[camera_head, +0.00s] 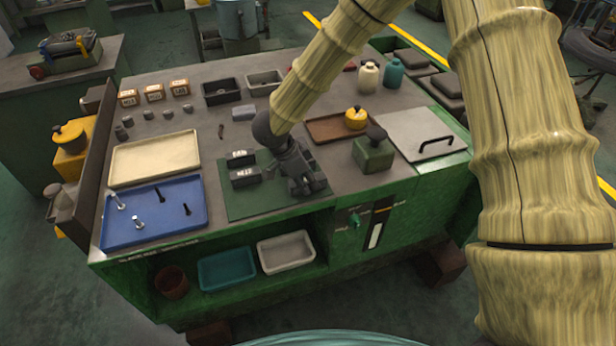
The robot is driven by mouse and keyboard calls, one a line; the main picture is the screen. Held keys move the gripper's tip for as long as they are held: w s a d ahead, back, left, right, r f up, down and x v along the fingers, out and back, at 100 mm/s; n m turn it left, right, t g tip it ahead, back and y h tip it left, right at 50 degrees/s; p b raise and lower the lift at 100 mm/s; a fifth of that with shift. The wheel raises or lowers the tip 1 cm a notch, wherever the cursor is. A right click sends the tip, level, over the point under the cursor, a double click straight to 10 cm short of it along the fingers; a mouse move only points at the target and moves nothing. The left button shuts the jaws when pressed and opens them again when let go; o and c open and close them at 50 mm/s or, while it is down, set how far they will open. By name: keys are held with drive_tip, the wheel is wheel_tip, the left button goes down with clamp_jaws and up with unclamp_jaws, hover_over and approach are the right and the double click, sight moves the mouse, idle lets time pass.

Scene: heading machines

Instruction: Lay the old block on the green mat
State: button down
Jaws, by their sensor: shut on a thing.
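The green mat (237,207) lies at the front middle of the bench top. Two dark blocks with white lettering, a back one (241,158) and a front one (245,177), sit on its left part; the lettering is too small to read surely. My gripper (306,186) is low over the mat's right part, to the right of both blocks and apart from them. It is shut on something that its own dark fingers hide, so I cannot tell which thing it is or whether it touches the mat. No block is clearly recognisable as the old one.
Left of the mat are a blue tray (143,233) with several bolts and a cream tray (154,173). To the right stand a green container (373,155) and a grey plate with a handle (405,128). A brown tray (325,131) holds a yellow pot (356,118).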

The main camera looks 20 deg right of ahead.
idle(0.3)
drive_tip(key=c, duration=1.1)
unclamp_jaws()
drive_tip(key=shift+f, duration=0.15)
drive_tip(key=b+v, duration=0.2)
drive_tip(key=v, duration=1)
drive_tip(key=shift+b, duration=0.35)
